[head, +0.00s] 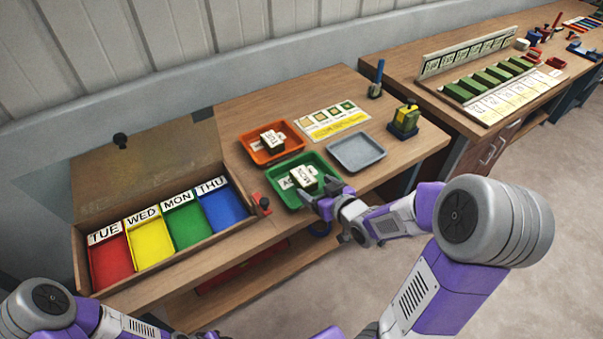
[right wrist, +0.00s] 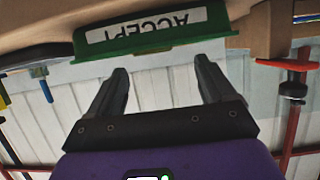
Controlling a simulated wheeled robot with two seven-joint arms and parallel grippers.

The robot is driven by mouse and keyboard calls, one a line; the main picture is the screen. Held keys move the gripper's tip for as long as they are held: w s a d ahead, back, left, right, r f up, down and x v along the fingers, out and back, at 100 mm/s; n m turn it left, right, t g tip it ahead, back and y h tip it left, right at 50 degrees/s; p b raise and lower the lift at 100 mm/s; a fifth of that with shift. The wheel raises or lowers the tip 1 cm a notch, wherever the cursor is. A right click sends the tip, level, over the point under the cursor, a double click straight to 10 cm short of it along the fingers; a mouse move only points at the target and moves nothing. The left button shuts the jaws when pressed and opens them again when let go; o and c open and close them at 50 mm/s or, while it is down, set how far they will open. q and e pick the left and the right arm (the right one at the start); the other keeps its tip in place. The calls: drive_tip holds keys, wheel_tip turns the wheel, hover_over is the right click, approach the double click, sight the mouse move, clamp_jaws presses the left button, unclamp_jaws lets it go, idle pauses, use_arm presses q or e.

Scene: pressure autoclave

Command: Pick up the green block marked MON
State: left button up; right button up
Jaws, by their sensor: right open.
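A small block with a white lettered top and dark sides (head: 306,177) sits in the green tray (head: 325,163). Its letters are tilted and small; they look like MON, but I cannot read them surely. My right gripper (head: 318,205) is at the near edge of this tray, close to the block, open and empty. In the right wrist view its two fingers (right wrist: 163,78) are spread below the tray's green front wall (right wrist: 200,42), which bears an upside-down ACCEPT label. The block is not visible there. My left arm shows at the lower left, but its gripper is out of view.
An orange tray (head: 254,155) holds another lettered block (head: 272,142). A grey tray (head: 371,139) is empty. An open box (head: 147,206) has red, yellow, green and blue compartments labelled TUE, WED, MON and THU. A yellow-topped device (head: 405,122) stands right of the trays.

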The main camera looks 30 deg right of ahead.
sight(308, 182)
drive_tip(key=shift+w+p, duration=0.15)
drive_tip(key=shift+p, duration=0.25)
drive_tip(key=shift+w+f+p, duration=0.4)
drive_tip(key=shift+w+p, duration=0.1)
drive_tip(key=shift+p, duration=0.5)
drive_tip(key=x, duration=0.2)
drive_tip(key=b+x, duration=0.1)
drive_tip(key=x, duration=0.1)
drive_tip(key=shift+d+f, duration=0.3)
drive_tip(key=shift+d, duration=0.05)
drive_tip(key=shift+w+f, duration=0.15)
drive_tip(key=shift+w, duration=0.4)
drive_tip(key=c, duration=1.1)
